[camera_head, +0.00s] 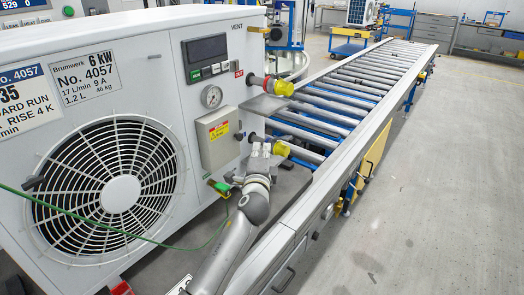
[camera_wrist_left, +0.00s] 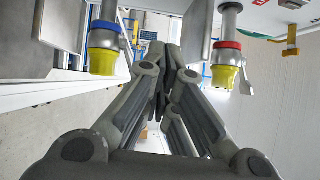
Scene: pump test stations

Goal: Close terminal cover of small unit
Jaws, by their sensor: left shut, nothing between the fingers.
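The small unit (camera_head: 120,60) is a white cabinet with a large round fan grille, at the left of the head view. Its beige terminal box (camera_head: 217,138) with a yellow warning label is on the right part of the front. A grey flat plate (camera_head: 266,105) juts out beside the box, between two pipe ends; it appears to be the cover standing open, but its hinge is not clear. My left gripper (camera_head: 261,150) is shut and empty, below the plate and by the lower yellow cap. Its closed fingers (camera_wrist_left: 170,62) fill the middle of the wrist view. My right gripper is not seen.
Yellow-capped pipe ends, one with a red ring (camera_head: 280,87) and one with a blue ring (camera_head: 275,148), stick out near the gripper. A roller conveyor (camera_head: 345,95) runs along the right. A green cable (camera_head: 95,229) crosses the fan. Open floor (camera_head: 440,180) lies further right.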

